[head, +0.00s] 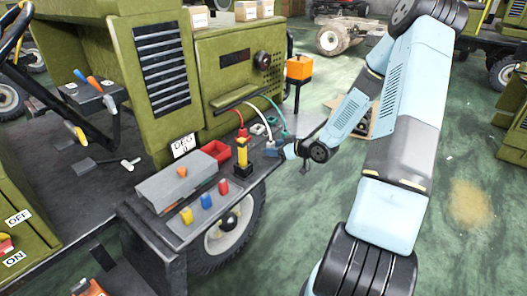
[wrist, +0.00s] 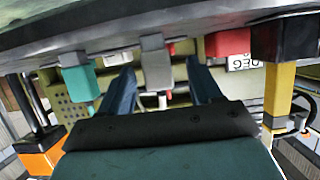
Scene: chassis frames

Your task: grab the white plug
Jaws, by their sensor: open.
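The white plug (head: 258,128) sits on the vehicle's dark side ledge, between a red plug (head: 243,134) and a teal plug (head: 284,134), with a white cable at it. In the wrist view, which looks upside down, a grey-white block (wrist: 156,68) that appears to be the white plug shows between and beyond my two blue fingertips. My gripper (head: 273,152) is at the ledge just in front of the plugs. It also shows in the wrist view (wrist: 162,90), with its fingers apart and nothing visibly held. The exact gap to the plug cannot be told.
A yellow and black post (head: 243,152) stands close left of my gripper; it shows at right in the wrist view (wrist: 280,85). An orange box (head: 299,67) on a post stands behind. Open floor lies right.

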